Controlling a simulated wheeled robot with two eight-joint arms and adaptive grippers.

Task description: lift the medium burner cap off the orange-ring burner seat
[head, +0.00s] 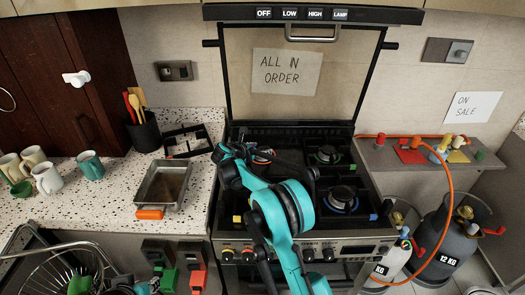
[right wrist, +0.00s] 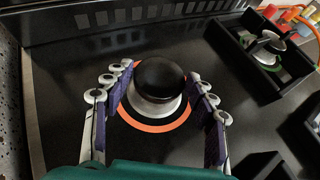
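In the right wrist view the black domed burner cap (right wrist: 160,76) sits on its pale metal burner seat (right wrist: 155,107), inside an orange ring (right wrist: 148,126) on the black hob. My right gripper (right wrist: 163,82) is open, with one finger on each side of the cap and seat. A gap shows on both sides, wider on the right. In the head view my right gripper (head: 247,152) is at the rear left burner, and my teal arm hides most of it. At the bottom left of the head view, a teal part of my left arm (head: 143,289) shows; its fingers cannot be made out.
Other burners (head: 342,198) and a green-ring burner (head: 327,155) are to the right. Black grate pieces (right wrist: 267,63) stand on the hob. The raised lid (head: 290,105) is behind. A metal tray (head: 148,187) and mugs (head: 90,166) stand on the left counter. Gas cylinders (head: 447,237) stand right.

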